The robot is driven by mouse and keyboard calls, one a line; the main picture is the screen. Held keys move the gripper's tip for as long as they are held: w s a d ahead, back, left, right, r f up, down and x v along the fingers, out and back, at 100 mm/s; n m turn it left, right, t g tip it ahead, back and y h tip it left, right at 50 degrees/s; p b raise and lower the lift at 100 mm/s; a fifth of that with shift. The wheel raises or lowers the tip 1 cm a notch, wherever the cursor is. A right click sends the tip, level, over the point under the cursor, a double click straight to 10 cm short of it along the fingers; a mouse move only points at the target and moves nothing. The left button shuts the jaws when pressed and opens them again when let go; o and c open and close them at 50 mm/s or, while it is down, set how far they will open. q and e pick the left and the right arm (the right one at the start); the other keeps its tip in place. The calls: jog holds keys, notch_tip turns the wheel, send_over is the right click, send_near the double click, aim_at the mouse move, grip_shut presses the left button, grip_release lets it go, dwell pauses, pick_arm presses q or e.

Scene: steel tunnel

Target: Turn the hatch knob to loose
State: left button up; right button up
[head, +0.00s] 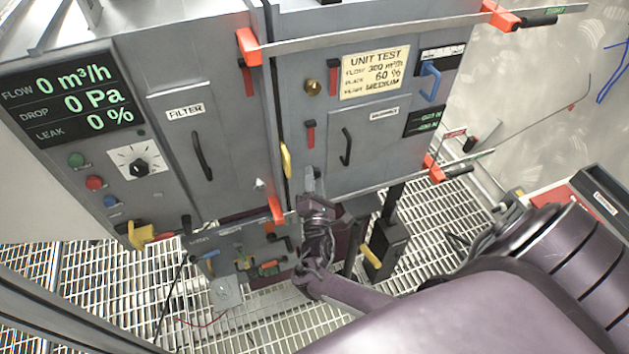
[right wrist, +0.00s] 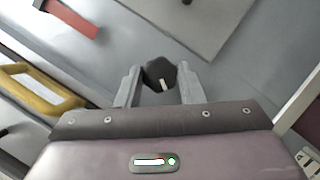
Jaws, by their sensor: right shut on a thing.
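The hatch knob (right wrist: 158,76) is dark and many-sided, with a short white mark near its lower edge in the right wrist view. My right gripper (right wrist: 158,88) is shut on it, with one grey finger on each side. In the head view my right gripper (head: 313,178) reaches up to the lower left of the right-hand cabinet front, and it hides the knob there. The hatch door (head: 365,150) with a black handle is beside and above the gripper. My left gripper is not in view.
A yellow handle (head: 286,161) is close to the left of the gripper, and a red lever (head: 311,133) is above it. A small panel (head: 245,248) with coloured parts hangs below left. Grated floor (head: 300,325) lies beneath.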

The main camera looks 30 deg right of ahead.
jog(key=n, duration=0.1)
jog(key=n+t, duration=0.1)
jog(key=n, duration=0.1)
jog(key=n+y, duration=0.1)
jog(key=shift+w+d+r+n+t, duration=0.2)
jog(key=shift+d+r+n+t, duration=0.1)
jog(key=shift+t, duration=0.1)
jog(key=shift+n+t+y, duration=0.8)
jog(key=shift+n+y, duration=0.2)
jog(key=shift+n, duration=1.4)
jog(key=o, duration=0.7)
jog(key=shift+f, duration=0.2)
jog(key=shift+f, duration=0.1)
jog(key=shift+s+a+f, duration=0.1)
jog(key=shift+s, duration=0.15)
jog(key=b+v, duration=0.1)
jog(key=v, duration=0.6)
jog(key=shift+b, duration=0.35)
